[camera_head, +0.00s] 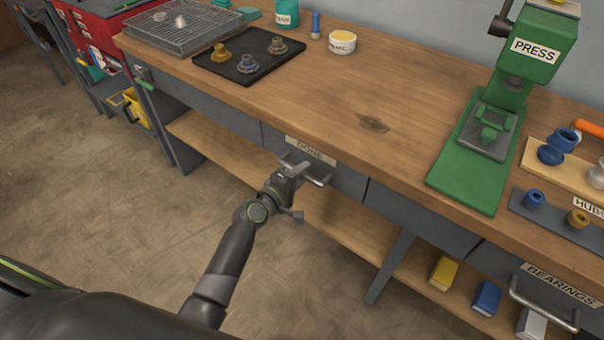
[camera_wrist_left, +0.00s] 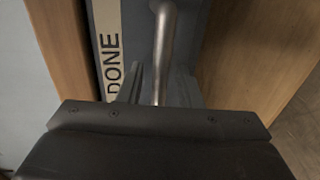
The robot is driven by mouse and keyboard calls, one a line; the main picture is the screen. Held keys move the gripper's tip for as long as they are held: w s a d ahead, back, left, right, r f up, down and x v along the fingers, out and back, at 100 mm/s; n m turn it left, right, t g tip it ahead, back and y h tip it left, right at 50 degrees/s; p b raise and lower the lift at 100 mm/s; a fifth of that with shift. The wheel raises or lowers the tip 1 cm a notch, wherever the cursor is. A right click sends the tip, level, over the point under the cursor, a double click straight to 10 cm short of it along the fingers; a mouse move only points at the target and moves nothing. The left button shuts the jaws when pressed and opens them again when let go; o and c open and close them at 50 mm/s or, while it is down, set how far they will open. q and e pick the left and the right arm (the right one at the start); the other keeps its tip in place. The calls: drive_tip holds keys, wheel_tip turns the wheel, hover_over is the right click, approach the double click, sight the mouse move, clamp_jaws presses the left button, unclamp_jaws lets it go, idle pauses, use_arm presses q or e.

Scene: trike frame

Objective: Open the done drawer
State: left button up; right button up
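The done drawer (camera_head: 340,180) is a grey front under the wooden bench top, with a "DONE" label (camera_head: 310,151) and a metal bar handle (camera_head: 319,182). Its front looks flush with the bench, so it appears closed. My left gripper (camera_head: 297,170) is at the handle and covers part of it. In the left wrist view the handle bar (camera_wrist_left: 163,50) runs down between the two fingers (camera_wrist_left: 158,85), with the label (camera_wrist_left: 110,60) to its left. The fingers look apart, with a little space beside the bar; contact is hard to see. My right gripper is not in view.
On the bench are a black tray (camera_head: 226,66) with several parts, a wire basket (camera_head: 183,28) and a green press (camera_head: 500,110). A bearings drawer (camera_head: 550,300) is at lower right. A lower shelf (camera_head: 225,146) runs beneath. The floor before the done drawer is clear.

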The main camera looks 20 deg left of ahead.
use_arm(q)
drive_tip(key=shift+w+d, duration=0.1)
drive_tip(key=shift+w, duration=0.15)
clamp_jaws()
drive_tip(key=shift+s+f, duration=0.1)
